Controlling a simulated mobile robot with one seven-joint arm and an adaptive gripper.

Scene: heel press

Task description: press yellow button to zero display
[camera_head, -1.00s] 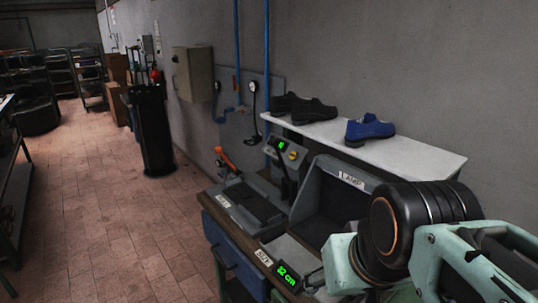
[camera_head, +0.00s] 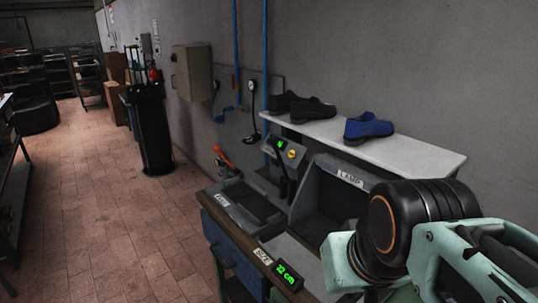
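A small yellow button (camera_head: 292,154) sits on the sloped face of a grey control box (camera_head: 271,150) at the back of the bench. A small display (camera_head: 280,143) with green lit characters is just left of and above the button; its reading is too small to tell. A dark upright bar in front of the box partly covers its face. A second display (camera_head: 287,274) at the bench's front edge reads about "22 cm" in green. My arm fills the lower right, well to the right of the button. My gripper is not visible.
A grey tray-like block (camera_head: 242,202) and an open box labelled LAMP (camera_head: 345,178) stand on the bench. An orange-handled tool (camera_head: 223,157) is near the back left. Dark shoes (camera_head: 298,106) and a blue shoe (camera_head: 368,128) sit on a white shelf (camera_head: 420,158).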

